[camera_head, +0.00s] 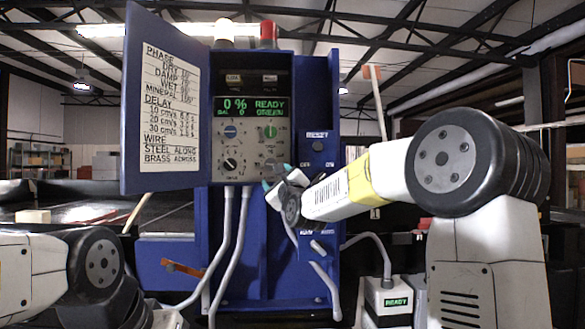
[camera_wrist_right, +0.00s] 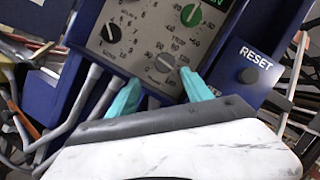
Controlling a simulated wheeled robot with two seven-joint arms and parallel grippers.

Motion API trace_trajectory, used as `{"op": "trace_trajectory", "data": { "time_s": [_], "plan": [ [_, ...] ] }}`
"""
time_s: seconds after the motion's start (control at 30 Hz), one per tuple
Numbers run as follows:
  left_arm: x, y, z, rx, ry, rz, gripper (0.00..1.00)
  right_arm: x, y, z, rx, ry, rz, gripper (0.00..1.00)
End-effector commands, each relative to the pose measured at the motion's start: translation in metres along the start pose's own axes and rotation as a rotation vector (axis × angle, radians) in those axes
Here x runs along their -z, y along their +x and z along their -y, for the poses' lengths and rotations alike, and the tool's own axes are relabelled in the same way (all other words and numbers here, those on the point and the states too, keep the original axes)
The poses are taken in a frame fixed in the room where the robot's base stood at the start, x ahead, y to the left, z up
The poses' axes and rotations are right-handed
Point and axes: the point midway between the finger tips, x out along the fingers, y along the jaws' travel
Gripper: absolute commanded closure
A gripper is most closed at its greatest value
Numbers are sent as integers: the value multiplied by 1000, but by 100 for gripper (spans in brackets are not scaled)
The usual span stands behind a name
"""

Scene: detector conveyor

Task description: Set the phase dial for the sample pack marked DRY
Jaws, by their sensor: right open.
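The blue control cabinet (camera_head: 300,75) stands open, showing a grey control panel (camera_head: 249,146) with several knobs. A blue knob (camera_head: 231,131) and a green knob (camera_head: 270,131) are above a black knob (camera_head: 230,164). The right wrist view shows the green knob (camera_wrist_right: 191,15), the black knob (camera_wrist_right: 111,33) and a grey knob (camera_wrist_right: 165,62). Small labels are too blurred to tell which is the phase dial. My right gripper (camera_head: 276,177) is open with teal fingertips just below the grey knob; it also shows in the wrist view (camera_wrist_right: 160,92). My left gripper is out of view.
The door card (camera_head: 171,110) lists PHASE with DRY, DAMP, WET, MINERAL; its numbers are hard to read. The display (camera_head: 250,107) reads 0 % and READY. A RESET button (camera_wrist_right: 248,75) lies right of my right gripper. Cables (camera_head: 240,235) hang below the panel.

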Motion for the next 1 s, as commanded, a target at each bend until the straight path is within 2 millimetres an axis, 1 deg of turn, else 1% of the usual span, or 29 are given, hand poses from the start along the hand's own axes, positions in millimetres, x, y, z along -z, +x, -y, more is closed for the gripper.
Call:
{"op": "trace_trajectory", "data": {
  "time_s": [0.03, 0.13, 0.27, 0.5, 0.6, 0.73, 0.97, 1.0],
  "plan": [
    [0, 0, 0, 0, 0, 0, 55, 0, 5, 0, 14, 38, 11, 41],
    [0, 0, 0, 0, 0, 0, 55, -2, 12, 3, 28, 73, 23, 41],
    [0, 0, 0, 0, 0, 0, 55, -2, 28, 3, 28, 74, 23, 41],
    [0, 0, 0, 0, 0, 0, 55, -4, 66, 4, 28, 71, 23, 41],
    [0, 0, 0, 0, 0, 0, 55, -3, 76, 5, 28, 70, 22, 41],
    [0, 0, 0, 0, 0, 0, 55, -4, 83, 5, 27, 70, 22, 41],
    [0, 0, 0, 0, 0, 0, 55, -4, 84, 5, 27, 69, 22, 41],
    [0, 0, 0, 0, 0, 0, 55, -4, 84, 5, 27, 69, 21, 43]
  ]
}}
